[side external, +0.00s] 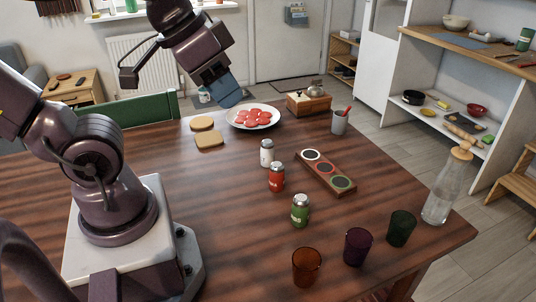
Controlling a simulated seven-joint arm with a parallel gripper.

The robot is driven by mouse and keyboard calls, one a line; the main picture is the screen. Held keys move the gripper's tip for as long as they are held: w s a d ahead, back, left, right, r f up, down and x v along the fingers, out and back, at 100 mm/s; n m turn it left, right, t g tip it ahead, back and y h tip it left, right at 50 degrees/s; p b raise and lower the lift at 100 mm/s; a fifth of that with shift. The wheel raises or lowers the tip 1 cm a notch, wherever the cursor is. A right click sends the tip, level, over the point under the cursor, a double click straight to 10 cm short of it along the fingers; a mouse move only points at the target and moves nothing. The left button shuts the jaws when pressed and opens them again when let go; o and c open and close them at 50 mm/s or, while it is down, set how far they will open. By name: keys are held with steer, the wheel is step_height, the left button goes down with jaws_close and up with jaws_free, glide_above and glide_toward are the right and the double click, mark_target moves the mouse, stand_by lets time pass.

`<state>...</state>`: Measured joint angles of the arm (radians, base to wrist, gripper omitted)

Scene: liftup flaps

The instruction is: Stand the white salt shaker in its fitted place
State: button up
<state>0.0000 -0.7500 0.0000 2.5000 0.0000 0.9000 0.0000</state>
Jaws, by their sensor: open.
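The white salt shaker (266,156) stands upright on the table, near its middle, with a grey metal top. To its right lies a narrow wooden board (319,181) with three round dark places, ringed white, red and green. The white-ringed place (311,155) is at the far end of the board, and all three places are empty. My gripper (230,103), blue, is open and points down, left of and beyond the white shaker, in front of the plate in this view. It is apart from the shaker, and its fingers are too small to make out well.
A red shaker (277,178) and a green shaker (300,211) stand nearer than the white one. A plate of red slices (240,119), bread (208,139), a wooden box (308,106) and a grey cup (339,123) lie beyond. Coloured glasses (357,247) and a bottle (441,193) stand right.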

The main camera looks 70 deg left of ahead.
steer(key=o, duration=0.6)
steer(key=m+g+y, duration=0.5)
steer(key=m, duration=1.4)
glide_toward(267, 150)
steer(key=x, duration=0.4)
steer(key=w+x, duration=0.1)
steer(key=x, duration=0.1)
steer(key=shift+a+f, duration=0.25)
steer(key=shift+a, duration=0.05)
steer(key=shift+a+x, duration=0.15)
steer(key=shift+x, duration=1.2)
steer(key=shift+a+x, duration=0.15)
steer(key=shift+x, duration=1.2)
